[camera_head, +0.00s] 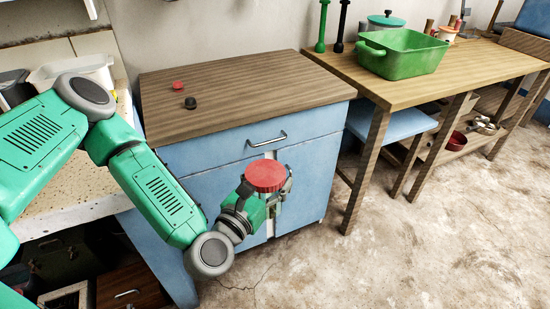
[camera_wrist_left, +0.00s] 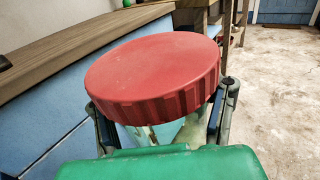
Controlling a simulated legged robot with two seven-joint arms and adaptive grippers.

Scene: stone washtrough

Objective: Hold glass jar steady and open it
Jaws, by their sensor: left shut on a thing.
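The glass jar shows mainly as its round, ridged red lid (camera_head: 265,176), which also fills the middle of the left wrist view (camera_wrist_left: 155,75). A little of the clear glass body (camera_wrist_left: 150,133) shows under the lid. The lid sits on the jar. My left gripper (camera_head: 268,198) is shut on the jar below the lid, with a finger on each side in the left wrist view (camera_wrist_left: 160,125). It holds the jar in the air in front of the blue cabinet. My right gripper is not in view.
The blue cabinet (camera_head: 215,188) has a wooden top (camera_head: 240,95) with a small red lid (camera_head: 179,85) and a small black lid (camera_head: 190,102) on it. A wooden table (camera_head: 435,85) at right bears a green basin (camera_head: 402,53). The concrete floor (camera_head: 430,240) at right is clear.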

